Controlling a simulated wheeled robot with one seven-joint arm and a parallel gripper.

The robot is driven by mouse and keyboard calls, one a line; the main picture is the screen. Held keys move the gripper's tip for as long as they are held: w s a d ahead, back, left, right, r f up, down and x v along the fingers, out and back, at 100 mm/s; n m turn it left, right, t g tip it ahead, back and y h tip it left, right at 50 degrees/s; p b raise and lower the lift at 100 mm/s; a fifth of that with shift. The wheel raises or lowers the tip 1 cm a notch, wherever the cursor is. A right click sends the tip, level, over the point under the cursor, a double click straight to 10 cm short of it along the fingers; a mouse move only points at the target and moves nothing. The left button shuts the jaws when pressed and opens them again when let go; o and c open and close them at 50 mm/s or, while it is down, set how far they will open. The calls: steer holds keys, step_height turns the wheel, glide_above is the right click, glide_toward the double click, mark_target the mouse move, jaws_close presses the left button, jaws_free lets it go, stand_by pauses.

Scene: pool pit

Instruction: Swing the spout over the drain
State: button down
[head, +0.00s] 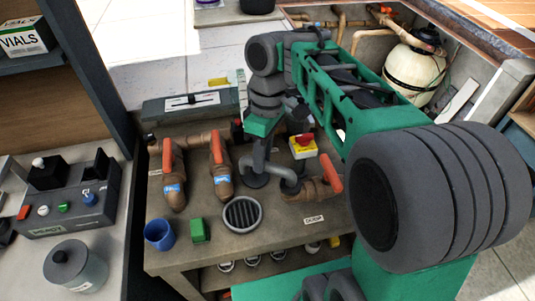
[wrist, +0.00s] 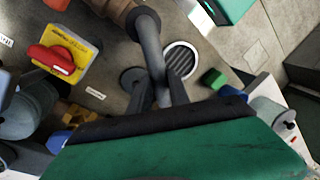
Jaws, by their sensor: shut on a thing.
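The grey spout (head: 272,168) is a bent pipe rising beside a dark round base (head: 256,181) on the bench. Its outer bend (head: 290,185) lies to the right of the drain, near a brown pipe fitting, not over the grate. The drain (head: 242,212) is a round slotted grate in the bench top, and it also shows in the wrist view (wrist: 180,61). My gripper (wrist: 166,98) is shut on the spout (wrist: 153,55), with a dark finger on each side of the pipe. In the head view my arm partly hides the grip.
Brown pipes with orange-red handles (head: 219,148) stand left of the spout. Another red-handled valve (head: 330,174) and a yellow box with a red switch (head: 303,146) are at right. A green block (head: 198,230) and blue cup (head: 159,235) sit left of the drain.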

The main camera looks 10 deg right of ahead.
steer(key=shift+s+a+n+h+b, duration=0.25)
steer(key=shift+s+n+b, duration=0.45)
steer(key=shift+n, duration=0.5)
steer(key=shift+s+a+n+h+b, duration=0.15)
steer(key=shift+s+a+n+b, duration=0.25)
steer(key=shift+s+n, duration=0.6)
steer(key=shift+s+a+n+h+b, duration=0.2)
steer(key=shift+s+n+b, duration=0.45)
steer(key=shift+n, duration=0.75)
steer(key=shift+w, duration=0.1)
steer(key=c, duration=1.5)
jaws_free()
step_height(320, 180, up, 8)
steer(key=w+p, duration=0.1)
steer(key=p, duration=0.6)
steer(key=shift+w, duration=0.25)
